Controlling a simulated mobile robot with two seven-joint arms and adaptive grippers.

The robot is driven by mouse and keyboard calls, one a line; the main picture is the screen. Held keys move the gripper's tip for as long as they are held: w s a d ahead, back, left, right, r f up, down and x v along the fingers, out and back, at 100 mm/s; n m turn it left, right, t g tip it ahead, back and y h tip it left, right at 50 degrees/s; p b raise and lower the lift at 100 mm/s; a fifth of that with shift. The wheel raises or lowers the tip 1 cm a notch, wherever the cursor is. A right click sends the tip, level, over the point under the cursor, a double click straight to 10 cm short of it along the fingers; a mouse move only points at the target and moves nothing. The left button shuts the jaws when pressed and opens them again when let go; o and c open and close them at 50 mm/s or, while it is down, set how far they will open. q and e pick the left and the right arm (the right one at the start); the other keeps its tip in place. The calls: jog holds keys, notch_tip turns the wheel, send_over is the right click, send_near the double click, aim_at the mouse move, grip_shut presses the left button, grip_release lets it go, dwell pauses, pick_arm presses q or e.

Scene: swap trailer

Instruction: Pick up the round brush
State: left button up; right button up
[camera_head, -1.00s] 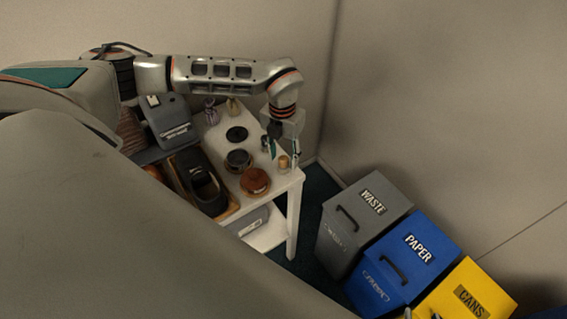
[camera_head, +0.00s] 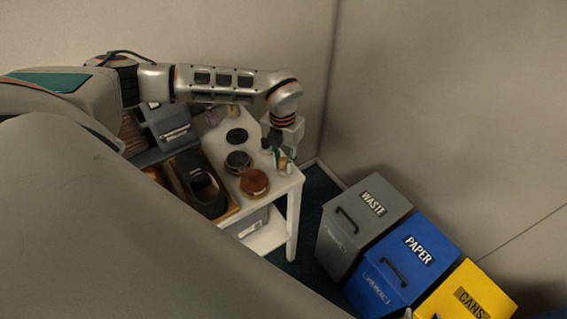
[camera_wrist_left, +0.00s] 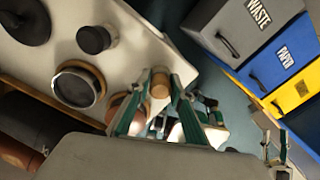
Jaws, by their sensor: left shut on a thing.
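The round brush (camera_wrist_left: 160,86), a small upright piece with a light wooden cylinder on top, stands near the front right corner of the white table. My left gripper (camera_head: 281,159) reaches down over that corner. In the left wrist view its two green-edged fingers (camera_wrist_left: 160,100) are on either side of the wooden part and shut on it. The brush's lower part is mostly hidden by the fingers. Part of what looks like my right gripper (camera_wrist_left: 277,150) shows at the lower right of the wrist view, too small to tell its opening.
The white table (camera_head: 289,188) also holds a brown round tin (camera_head: 255,182), a dark round jar (camera_head: 238,160), a black disc (camera_head: 237,136) and a small dark-capped piece (camera_wrist_left: 95,39). Grey waste (camera_head: 365,215), blue paper (camera_head: 408,255) and yellow cans (camera_head: 462,290) bins stand to the right.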

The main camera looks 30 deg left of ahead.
aim_at(283, 159)
pick_arm(q)
notch_tip(283, 159, up, 20)
dwell(0.5)
jog(key=shift+f, duration=0.2)
dwell(0.6)
